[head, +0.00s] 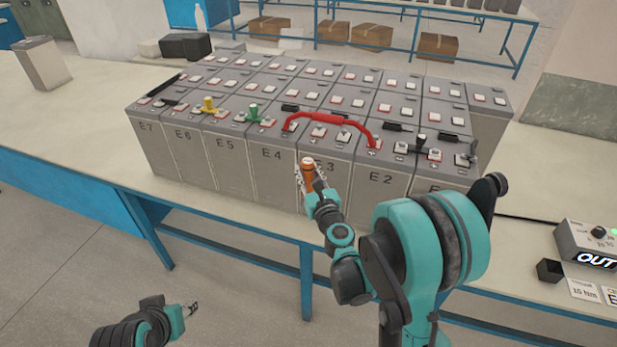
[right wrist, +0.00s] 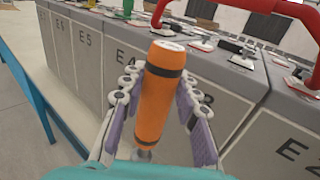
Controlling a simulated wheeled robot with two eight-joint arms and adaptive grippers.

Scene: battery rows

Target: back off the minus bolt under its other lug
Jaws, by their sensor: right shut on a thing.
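My right gripper (head: 312,184) is shut on an orange cylinder with dark bands, a tool handle (right wrist: 160,92), held upright in front of the E3 and E4 battery fronts. The handle also shows small in the head view (head: 307,170). A red cable (head: 325,118) arches over the front row, one lug (head: 290,126) near E4 and the other lug (head: 374,143) near E2. Its right end also shows in the right wrist view (right wrist: 308,75). The bolts under the lugs are too small to tell apart. My left gripper (head: 191,309) is low at the left, away from the batteries; its jaw state is unclear.
Battery rows (head: 270,175) labelled E7 to E2 and beyond stand on the bench (head: 70,130). Yellow (head: 209,106) and green (head: 252,113) pieces stand on top. A black-handled part (head: 421,143) lies at the right. A box with an OUT display (head: 590,245) and a small black cup (head: 549,271) stand at the right.

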